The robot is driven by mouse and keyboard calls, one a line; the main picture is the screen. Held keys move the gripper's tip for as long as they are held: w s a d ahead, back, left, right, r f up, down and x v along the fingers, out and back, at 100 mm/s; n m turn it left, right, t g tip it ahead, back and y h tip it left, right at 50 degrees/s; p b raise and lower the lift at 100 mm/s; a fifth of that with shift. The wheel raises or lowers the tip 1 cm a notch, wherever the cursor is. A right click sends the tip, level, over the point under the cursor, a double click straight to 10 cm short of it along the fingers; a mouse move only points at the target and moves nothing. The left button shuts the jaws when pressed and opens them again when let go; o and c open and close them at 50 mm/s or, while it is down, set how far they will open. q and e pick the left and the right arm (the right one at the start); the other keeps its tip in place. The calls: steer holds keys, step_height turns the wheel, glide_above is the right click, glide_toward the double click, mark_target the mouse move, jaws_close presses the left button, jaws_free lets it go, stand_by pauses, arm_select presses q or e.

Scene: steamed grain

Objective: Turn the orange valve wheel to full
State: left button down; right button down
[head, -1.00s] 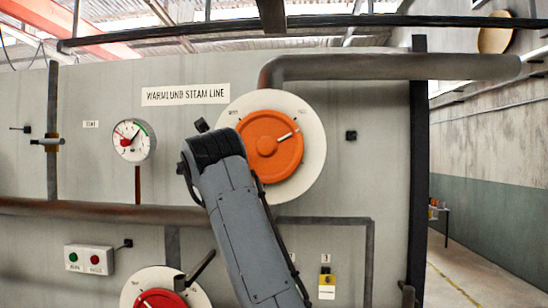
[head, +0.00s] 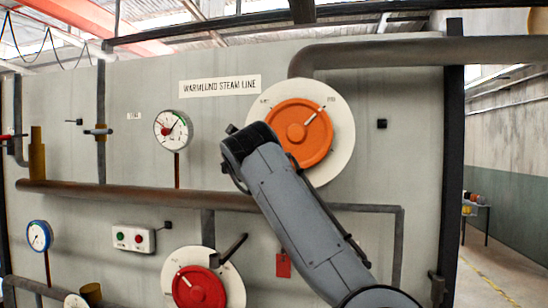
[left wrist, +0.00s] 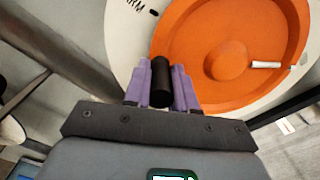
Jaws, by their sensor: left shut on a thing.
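The orange valve wheel (head: 284,117) is mounted on a round white dial plate (head: 338,160) on the grey panel. Its white pointer mark (head: 315,115) points up and right, in line with a small dial label (head: 331,99) too small to read surely. My left gripper (left wrist: 161,75) has purple fingers on both sides of a black cylindrical handle (left wrist: 162,80) beside the wheel's rim, and is shut on it. In the head view my wrist and forearm cover the gripper and the wheel's lower left. My right gripper is in neither view.
A red wheel (head: 200,288) on a white plate sits lower left. A brown pipe (head: 120,192) crosses the panel. A white gauge (head: 172,130) and a button box (head: 133,239) are left of my arm. A red tag (head: 283,265) hangs beside the forearm.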

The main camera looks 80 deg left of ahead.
arm_select(q)
steer(key=c, duration=0.9)
jaws_free()
steer(key=shift+b+v, duration=1.3)
steer(key=shift+v, duration=4.1)
